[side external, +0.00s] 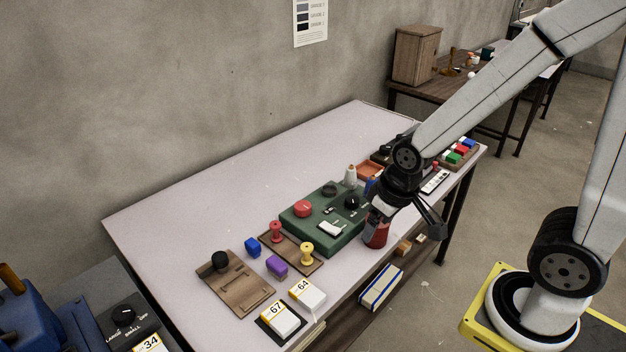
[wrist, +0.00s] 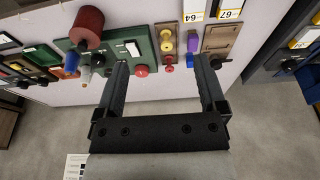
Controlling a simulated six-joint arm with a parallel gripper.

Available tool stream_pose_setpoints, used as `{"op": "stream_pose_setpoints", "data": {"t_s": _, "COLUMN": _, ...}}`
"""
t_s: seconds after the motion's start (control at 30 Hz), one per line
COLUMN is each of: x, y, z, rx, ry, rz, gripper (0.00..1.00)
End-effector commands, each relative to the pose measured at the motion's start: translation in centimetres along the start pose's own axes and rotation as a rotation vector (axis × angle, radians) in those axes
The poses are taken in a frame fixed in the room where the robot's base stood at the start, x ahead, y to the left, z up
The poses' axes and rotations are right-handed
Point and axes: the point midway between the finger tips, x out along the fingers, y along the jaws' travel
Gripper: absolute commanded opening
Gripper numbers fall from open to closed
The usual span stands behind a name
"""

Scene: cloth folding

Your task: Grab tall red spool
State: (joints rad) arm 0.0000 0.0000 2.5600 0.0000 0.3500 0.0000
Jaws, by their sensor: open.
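A large dark red spool (side external: 375,236) stands near the front edge of the table, just below and left of my gripper (side external: 408,217) in the side view. Its upper part is partly covered by the gripper there. In the wrist view the large red spool (wrist: 88,24) is at the upper left, outside the space between the fingers. My gripper (wrist: 163,66) is open with nothing between its fingers. A smaller red spool (side external: 276,231) stands on a brown board (side external: 318,269) beside a yellow spool (side external: 307,252).
A green panel (side external: 300,226) with a red knob and a black knob lies behind the large spool. Blue (side external: 251,246) and purple (side external: 277,266) blocks, a wooden board (side external: 232,290) and number cards (side external: 279,312) are at the left. The table's back left is clear.

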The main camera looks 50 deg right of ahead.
Motion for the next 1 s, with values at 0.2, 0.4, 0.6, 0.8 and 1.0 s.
{"op": "stream_pose_setpoints", "data": {"t_s": 0.2, "x": 0.0, "y": 0.0, "z": 0.0, "rx": 0.005, "ry": -0.002, "rz": -0.001, "gripper": 0.9}}
{"op": "stream_pose_setpoints", "data": {"t_s": 0.4, "x": 0.6, "y": -0.1, "z": -0.2, "rx": 0.085, "ry": -0.036, "rz": -0.021, "gripper": 0.9}}
{"op": "stream_pose_setpoints", "data": {"t_s": 0.6, "x": 2.2, "y": -0.5, "z": -1.0, "rx": 0.302, "ry": -0.126, "rz": -0.081, "gripper": 0.9}}
{"op": "stream_pose_setpoints", "data": {"t_s": 0.8, "x": 4.5, "y": -1.4, "z": -2.4, "rx": 0.6, "ry": -0.242, "rz": -0.175, "gripper": 0.9}}
{"op": "stream_pose_setpoints", "data": {"t_s": 1.0, "x": 7.0, "y": -2.4, "z": -4.4, "rx": 0.903, "ry": -0.349, "rz": -0.287, "gripper": 0.9}}
